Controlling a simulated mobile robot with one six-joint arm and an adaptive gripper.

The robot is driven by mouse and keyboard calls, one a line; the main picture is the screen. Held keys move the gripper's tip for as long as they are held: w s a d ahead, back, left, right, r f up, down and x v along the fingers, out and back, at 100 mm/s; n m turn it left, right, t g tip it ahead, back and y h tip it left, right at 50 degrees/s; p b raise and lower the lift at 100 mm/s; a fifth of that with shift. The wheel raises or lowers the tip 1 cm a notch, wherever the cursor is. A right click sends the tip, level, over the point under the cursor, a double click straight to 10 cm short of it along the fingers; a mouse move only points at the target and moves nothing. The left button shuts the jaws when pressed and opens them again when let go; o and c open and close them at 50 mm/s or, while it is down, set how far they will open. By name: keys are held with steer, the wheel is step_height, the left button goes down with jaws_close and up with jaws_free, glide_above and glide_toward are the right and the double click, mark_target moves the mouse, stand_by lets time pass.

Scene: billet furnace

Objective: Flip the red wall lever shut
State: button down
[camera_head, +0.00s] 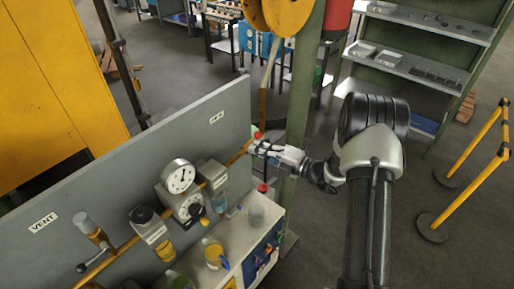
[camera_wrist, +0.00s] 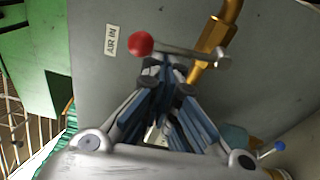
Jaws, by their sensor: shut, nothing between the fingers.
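The red ball knob (camera_wrist: 141,43) of the wall lever shows in the wrist view, upper middle. Its grey rod (camera_wrist: 190,52) runs right from the knob, across the brass pipe (camera_wrist: 208,42), to a pivot end. In the head view the red knob (camera_head: 257,135) shows by the grey panel, just beyond my gripper. My gripper (camera_head: 262,148) reaches left toward the panel. In the wrist view my gripper (camera_wrist: 165,68) is shut and empty, with its fingertips right below the rod near the knob. I cannot tell whether they touch the rod.
An "AIR IN" label (camera_wrist: 111,40) is on the panel (camera_head: 205,140). Left of my gripper are a round gauge (camera_head: 178,177), a second dial and a "VENT" label (camera_head: 43,222). A green post (camera_head: 302,100) stands close behind.

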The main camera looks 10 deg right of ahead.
steer(key=shift+w+d+r, duration=0.15)
steer(key=shift+d, duration=0.1)
steer(key=shift+a, duration=0.1)
stand_by(0.6)
